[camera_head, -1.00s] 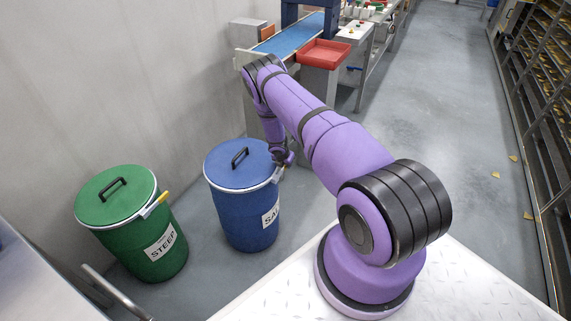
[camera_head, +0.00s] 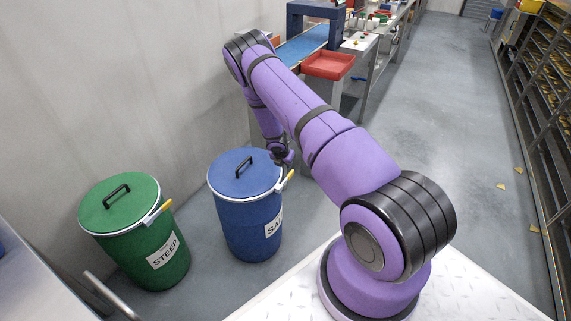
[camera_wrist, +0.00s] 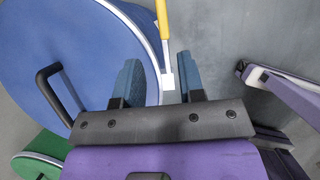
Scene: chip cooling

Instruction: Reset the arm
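My arm reaches from my base toward the wall and bends down at the far end. My gripper (camera_wrist: 161,75) hangs beside the blue drum (camera_head: 246,215), near the lid rim. In the wrist view its two blue-grey fingers are apart with nothing gripped. The yellow-tipped lever (camera_wrist: 165,25) of the blue drum's rim shows between and beyond them, touching neither finger. In the head view the fingers are too small and partly hidden to make out.
A green drum (camera_head: 140,245) marked STEEP stands left of the blue one; both lids are on. A red tray (camera_head: 328,65) and a blue conveyor (camera_head: 300,45) stand behind the arm. Racks (camera_head: 550,110) line the right. The middle aisle floor is clear, with a few chips.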

